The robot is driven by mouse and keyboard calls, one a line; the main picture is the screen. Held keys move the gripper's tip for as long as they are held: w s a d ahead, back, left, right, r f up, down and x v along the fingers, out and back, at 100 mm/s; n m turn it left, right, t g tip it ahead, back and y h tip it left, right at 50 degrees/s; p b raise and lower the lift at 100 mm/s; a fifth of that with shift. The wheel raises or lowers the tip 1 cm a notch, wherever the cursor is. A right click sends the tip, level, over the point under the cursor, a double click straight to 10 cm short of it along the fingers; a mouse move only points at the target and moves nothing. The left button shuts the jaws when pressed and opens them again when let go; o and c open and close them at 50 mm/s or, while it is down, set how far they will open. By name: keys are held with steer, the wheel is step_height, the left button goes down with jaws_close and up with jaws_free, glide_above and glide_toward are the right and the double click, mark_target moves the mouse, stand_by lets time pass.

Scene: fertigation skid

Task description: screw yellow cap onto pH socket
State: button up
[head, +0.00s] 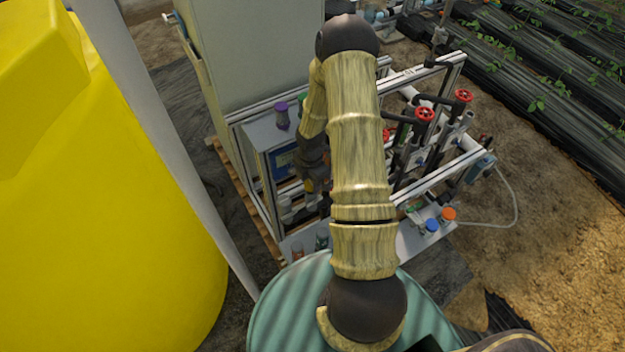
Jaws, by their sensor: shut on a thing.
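My arm reaches across the middle of the head view and hides much of the skid. My gripper (316,189) is small and dark, pointing down at the front of the skid, left of my forearm. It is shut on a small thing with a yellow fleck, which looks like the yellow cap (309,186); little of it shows. Pale socket-like fittings (286,205) stand just below and left of the gripper. I cannot tell which is the pH socket, or whether the cap touches it.
A grey control box with a blue display (283,161) stands left of the gripper, with a purple cap (282,108) on top. Red valve wheels (424,114) and pipes fill the right side. Blue (432,225) and orange (449,214) caps lie lower right. A large yellow tank (95,200) stands left.

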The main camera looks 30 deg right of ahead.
steer(key=shift+s+f, duration=0.1)
steer(key=shift+f, duration=0.3)
stand_by(0.6)
steer(key=shift+f, duration=0.35)
stand_by(0.8)
steer(key=o, duration=0.4)
steer(key=shift+a, duration=0.1)
steer(key=shift+s+f, duration=0.1)
steer(key=shift+f, duration=0.15)
steer(key=shift+d, duration=0.2)
steer(key=c, duration=0.5)
